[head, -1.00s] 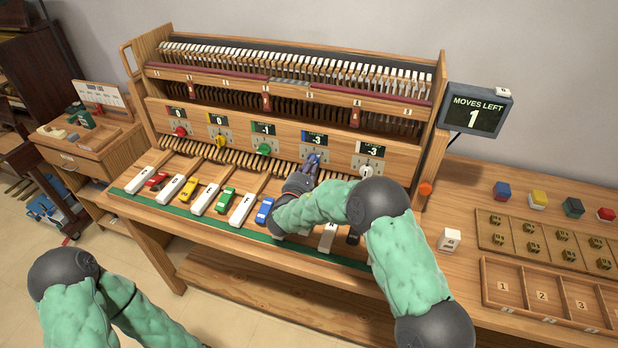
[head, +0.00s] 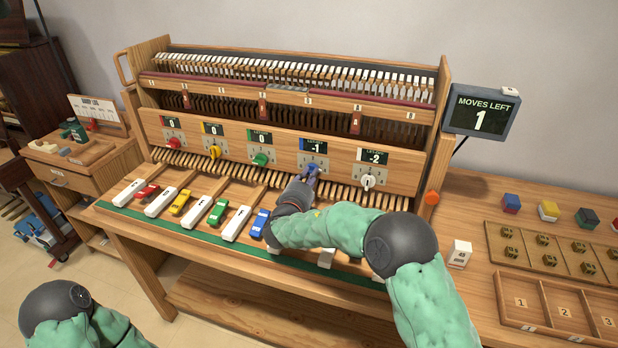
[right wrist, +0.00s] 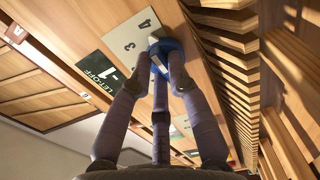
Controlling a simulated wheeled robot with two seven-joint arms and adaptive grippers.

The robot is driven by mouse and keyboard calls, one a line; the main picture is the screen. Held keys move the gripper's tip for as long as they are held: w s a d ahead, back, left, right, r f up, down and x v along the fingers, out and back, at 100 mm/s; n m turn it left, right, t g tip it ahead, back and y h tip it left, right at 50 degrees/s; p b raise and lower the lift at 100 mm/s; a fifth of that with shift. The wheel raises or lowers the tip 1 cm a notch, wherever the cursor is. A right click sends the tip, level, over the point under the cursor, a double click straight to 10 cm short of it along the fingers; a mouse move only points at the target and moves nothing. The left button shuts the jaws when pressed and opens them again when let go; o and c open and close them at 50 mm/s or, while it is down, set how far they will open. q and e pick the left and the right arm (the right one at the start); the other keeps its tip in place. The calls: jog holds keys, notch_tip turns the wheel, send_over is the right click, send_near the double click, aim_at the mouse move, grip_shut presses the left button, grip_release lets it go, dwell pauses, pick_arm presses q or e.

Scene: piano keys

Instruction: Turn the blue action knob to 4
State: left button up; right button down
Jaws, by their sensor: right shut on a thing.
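The blue knob (head: 312,168) sits on the instrument's front panel under a small display that reads -1. In the right wrist view the blue knob (right wrist: 166,47) is on a grey dial plate (right wrist: 134,42) where the numbers 3 and 4 show.
Red (head: 173,143), yellow (head: 214,152) and green (head: 260,159) knobs stand to the left, a white knob (head: 367,181) to the right. White keys and toy cars lie below. A screen (head: 481,111) reads "MOVES LEFT 1".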

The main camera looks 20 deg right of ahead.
jog(key=shift+f+m, duration=0.1)
jog(key=shift+m, duration=0.2)
dwell(0.4)
jog(key=c, duration=1.2)
grip_release()
jog(key=shift+d, duration=0.1)
jog(key=v, duration=1.2)
